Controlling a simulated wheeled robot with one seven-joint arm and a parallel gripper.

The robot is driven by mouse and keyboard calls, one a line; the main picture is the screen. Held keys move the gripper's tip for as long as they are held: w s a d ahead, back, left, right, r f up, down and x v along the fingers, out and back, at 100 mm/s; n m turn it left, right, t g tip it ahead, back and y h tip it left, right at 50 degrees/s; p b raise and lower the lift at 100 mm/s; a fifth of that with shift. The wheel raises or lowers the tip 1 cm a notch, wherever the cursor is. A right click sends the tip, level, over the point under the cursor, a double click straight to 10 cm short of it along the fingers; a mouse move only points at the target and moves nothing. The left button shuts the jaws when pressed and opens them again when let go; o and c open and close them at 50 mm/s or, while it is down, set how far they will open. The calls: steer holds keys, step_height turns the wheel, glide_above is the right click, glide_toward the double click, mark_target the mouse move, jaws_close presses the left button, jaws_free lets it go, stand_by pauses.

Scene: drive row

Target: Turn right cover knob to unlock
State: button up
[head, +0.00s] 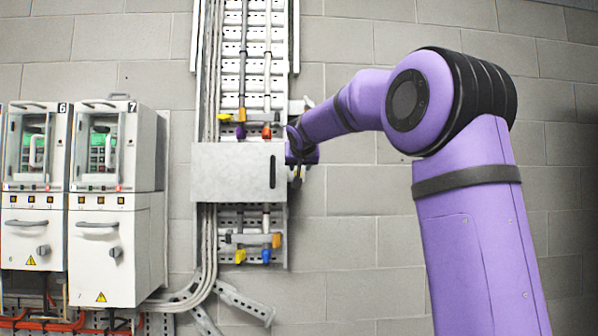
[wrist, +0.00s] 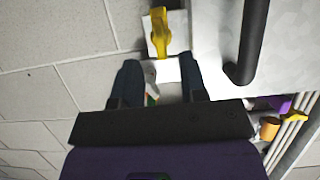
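The grey cover (head: 232,172) is a flat box front on the wall rack, with a black bar handle (head: 272,171) near its right edge. The handle also shows in the wrist view (wrist: 250,45). A yellow knob (wrist: 160,32) on a white plate sits beside the cover's edge in the wrist view, beyond my fingertips. My gripper (wrist: 158,75) is open, its two dark fingers apart. A white piece with small green and orange parts shows between them; I cannot tell whether they touch it. In the head view my gripper (head: 300,148) is at the cover's right edge, partly hiding the fittings.
Valves with yellow, purple and orange parts (head: 266,132) sit above the cover, and more valves (head: 265,241) below. Two white drive cabinets (head: 108,245) stand at the left. Cables run down the rack. The block wall (head: 350,230) right of the rack is bare.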

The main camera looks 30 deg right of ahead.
steer(key=shift+v, duration=2.55)
steer(key=shift+a+f, duration=0.1)
steer(key=s+a+f+n+g+y, duration=0.2)
steer(key=s+a+f, duration=0.4)
steer(key=s+f, duration=0.3)
steer(key=s+a+f+n+g+y, duration=0.2)
steer(key=s+a+f, duration=0.4)
steer(key=s+f, duration=0.4)
steer(key=s+a+f+n+g+y, duration=0.1)
steer(key=s+a+f, duration=0.6)
steer(key=s, duration=1.2)
step_height(320, 180, down, 3)
steer(key=shift+s+f+n+g+y, duration=0.1)
steer(key=shift+s+n+g+y, duration=0.1)
steer(key=shift+n+g+y, duration=0.4)
steer(key=shift+o, duration=0.4)
steer(key=shift+a, duration=0.1)
